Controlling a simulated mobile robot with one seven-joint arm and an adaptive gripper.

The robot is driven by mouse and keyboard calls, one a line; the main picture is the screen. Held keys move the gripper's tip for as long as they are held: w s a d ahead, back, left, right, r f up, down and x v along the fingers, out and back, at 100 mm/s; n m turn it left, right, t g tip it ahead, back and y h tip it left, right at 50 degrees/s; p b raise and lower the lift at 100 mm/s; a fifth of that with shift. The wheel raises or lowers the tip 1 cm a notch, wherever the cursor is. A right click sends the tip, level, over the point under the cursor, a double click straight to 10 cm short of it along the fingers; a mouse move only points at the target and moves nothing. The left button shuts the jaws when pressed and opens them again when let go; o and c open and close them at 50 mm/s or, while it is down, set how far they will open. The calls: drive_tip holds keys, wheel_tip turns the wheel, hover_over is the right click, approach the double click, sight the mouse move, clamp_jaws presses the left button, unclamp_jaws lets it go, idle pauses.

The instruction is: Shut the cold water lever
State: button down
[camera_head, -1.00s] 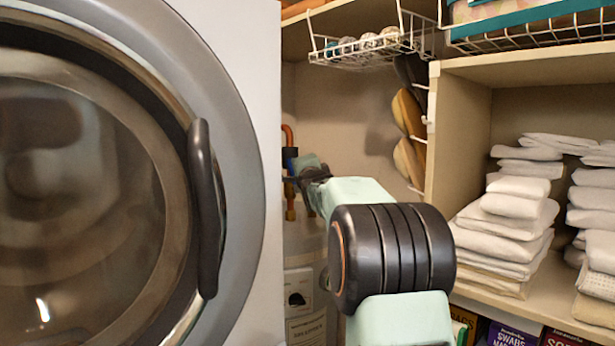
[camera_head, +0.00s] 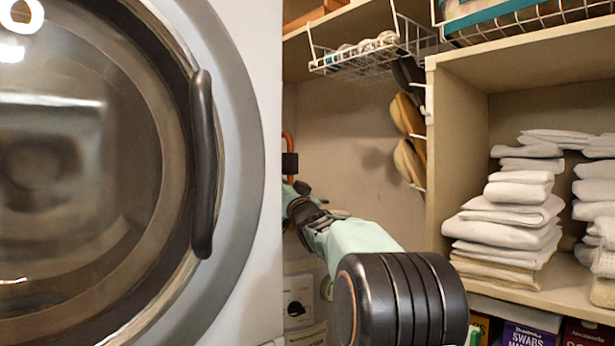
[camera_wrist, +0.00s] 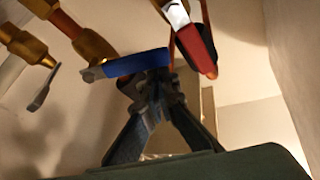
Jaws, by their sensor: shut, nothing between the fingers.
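The blue lever (camera_wrist: 135,63), taken as the cold water lever, lies roughly crosswise in the wrist view on a brass valve (camera_wrist: 93,45). A red lever (camera_wrist: 195,48) hangs steeply to its right. My gripper (camera_wrist: 158,82) is shut and empty. Its fingertips are at the right part of the blue lever, overlapping it in the picture; I cannot tell whether they touch. In the head view my gripper (camera_head: 292,190) reaches into the gap beside the washer, by a copper pipe (camera_head: 288,140). The blue lever cannot be made out there.
The washer (camera_head: 262,300) with its dark door handle (camera_head: 203,165) closes off the left. A shelf (camera_head: 455,150) with stacked white towels (camera_head: 510,215) stands at right. A wire basket (camera_head: 370,50) and hanging wooden-backed brushes (camera_head: 405,115) are above. Another brass pipe (camera_wrist: 25,45) is at the wrist view's left.

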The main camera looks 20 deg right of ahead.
drive_tip(key=shift+a+f+n+y+b, duration=0.25)
drive_tip(key=shift+f+n+y, duration=0.45)
drive_tip(key=shift+n, duration=0.7)
drive_tip(key=shift+a+f+n+y+b, duration=0.25)
drive_tip(key=shift+f+n+y, duration=0.45)
drive_tip(key=shift+n, duration=0.7)
drive_tip(key=shift+f, duration=0.1)
